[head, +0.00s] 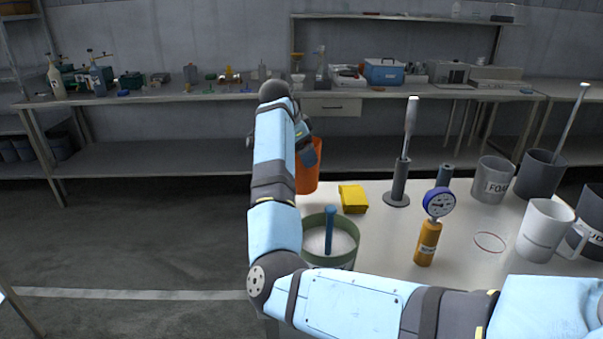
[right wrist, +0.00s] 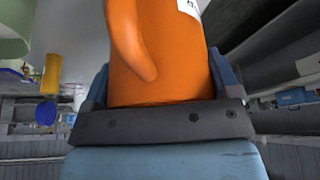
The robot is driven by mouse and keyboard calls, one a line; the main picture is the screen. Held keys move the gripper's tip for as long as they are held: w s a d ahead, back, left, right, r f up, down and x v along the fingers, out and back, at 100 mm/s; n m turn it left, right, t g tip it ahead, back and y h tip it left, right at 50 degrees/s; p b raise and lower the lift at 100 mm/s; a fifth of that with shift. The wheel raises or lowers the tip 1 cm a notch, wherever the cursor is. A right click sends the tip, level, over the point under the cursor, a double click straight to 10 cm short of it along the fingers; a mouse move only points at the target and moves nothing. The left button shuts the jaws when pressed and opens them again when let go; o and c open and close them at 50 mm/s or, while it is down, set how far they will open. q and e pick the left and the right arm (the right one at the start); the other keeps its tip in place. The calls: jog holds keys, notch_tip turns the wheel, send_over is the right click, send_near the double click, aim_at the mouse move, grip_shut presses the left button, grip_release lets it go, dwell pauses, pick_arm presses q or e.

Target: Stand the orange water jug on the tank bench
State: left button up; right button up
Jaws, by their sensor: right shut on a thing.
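The orange water jug (head: 309,171) is at the far left edge of the white tank bench (head: 385,245) in the head view, partly hidden behind my right arm. My right gripper (head: 305,142) is shut on the jug. In the right wrist view the jug (right wrist: 165,55) fills the space between the fingers, with its handle and part of a white label showing. My left gripper is not in view.
On the bench are a green tank (head: 345,255) with a blue rod, a yellow block (head: 353,198), a grey rod stand (head: 398,185), an orange gauge bottle (head: 428,243), and several mugs and pots at right. A ringed spot (head: 490,242) is bare. A long cluttered bench (head: 200,95) stands behind.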

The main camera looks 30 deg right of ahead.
aim_at(302, 169)
jog(key=shift+f+b, duration=0.4)
jog(key=shift+f, duration=2)
jog(key=shift+f, duration=0.1)
jog(key=o, duration=1.3)
jog(key=shift+f, duration=0.1)
jog(key=p+v, duration=0.2)
jog(key=v, duration=1)
